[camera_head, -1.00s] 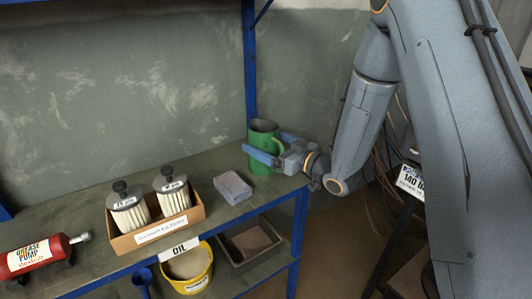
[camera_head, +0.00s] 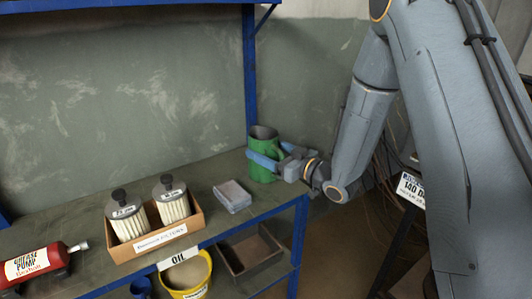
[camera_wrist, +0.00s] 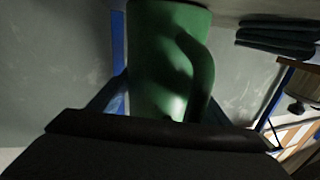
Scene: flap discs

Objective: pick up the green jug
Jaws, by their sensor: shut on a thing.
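The green jug (camera_head: 261,171) stands upright at the right end of the upper shelf, near the blue post. My gripper (camera_head: 264,160) reaches it from the right, and its blue fingers are shut on the jug's body. In the wrist view the jug (camera_wrist: 160,62) fills the middle, with its handle (camera_wrist: 197,65) on the right side. The dark gripper body hides part of the jug there. I cannot tell for sure whether its base still touches the shelf.
A grey-blue stack of pads (camera_head: 232,196) lies on the shelf left of the jug. A cardboard box (camera_head: 160,236) holds two filters. A red grease pump (camera_head: 35,264) lies at far left. A yellow bucket (camera_head: 188,276) and a dark tray (camera_head: 247,250) sit on the lower shelf.

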